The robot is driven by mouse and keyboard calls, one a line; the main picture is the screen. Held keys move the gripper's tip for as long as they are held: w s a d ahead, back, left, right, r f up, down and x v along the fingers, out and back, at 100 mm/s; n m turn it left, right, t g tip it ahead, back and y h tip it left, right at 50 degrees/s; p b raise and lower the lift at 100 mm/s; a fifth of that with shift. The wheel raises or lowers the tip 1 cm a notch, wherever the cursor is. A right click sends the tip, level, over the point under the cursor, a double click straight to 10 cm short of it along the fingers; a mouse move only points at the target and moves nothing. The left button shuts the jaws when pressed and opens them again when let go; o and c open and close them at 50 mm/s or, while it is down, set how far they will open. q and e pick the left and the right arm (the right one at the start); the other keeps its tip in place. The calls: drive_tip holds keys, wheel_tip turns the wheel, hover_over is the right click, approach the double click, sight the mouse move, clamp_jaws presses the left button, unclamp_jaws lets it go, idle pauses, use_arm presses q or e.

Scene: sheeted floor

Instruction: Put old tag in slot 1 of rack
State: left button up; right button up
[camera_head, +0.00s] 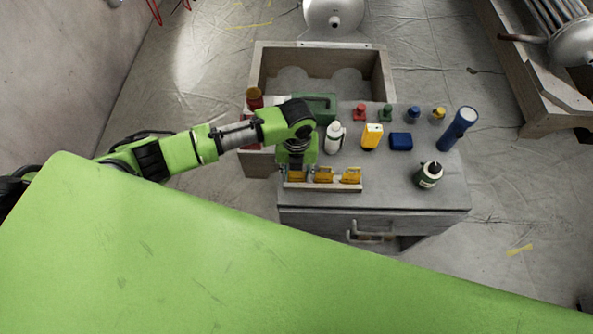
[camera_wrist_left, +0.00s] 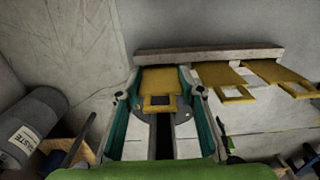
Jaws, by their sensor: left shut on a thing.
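A pale rack (camera_head: 322,187) lies along the front edge of the grey worktop, with yellow tags in a row at it. In the left wrist view the rack (camera_wrist_left: 235,53) runs behind the tags. My left gripper (camera_head: 296,170) points down at the rack's left end. It is shut on the leftmost yellow tag (camera_wrist_left: 160,84), whose far edge meets or nearly meets the rack; whether it is seated is unclear. Two other yellow tags, the middle tag (camera_wrist_left: 218,76) and the right tag (camera_wrist_left: 278,72), sit to its right. My right gripper is not in view.
On the worktop (camera_head: 385,180) stand a white bottle (camera_head: 334,138), a yellow box (camera_head: 371,136), a blue block (camera_head: 401,141), a blue flashlight (camera_head: 458,128) and a dark green bottle (camera_head: 429,175). A green case (camera_head: 318,105) is behind my arm. A wooden-sided bin (camera_head: 322,60) is at the back.

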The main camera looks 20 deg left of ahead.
use_arm(q)
drive_tip(key=shift+f, duration=0.2)
drive_tip(key=o, duration=0.6)
drive_tip(key=shift+r, duration=0.1)
wheel_tip(320, 180, up, 12)
drive_tip(key=shift+r+b, duration=0.1)
drive_tip(key=shift+b, duration=0.6)
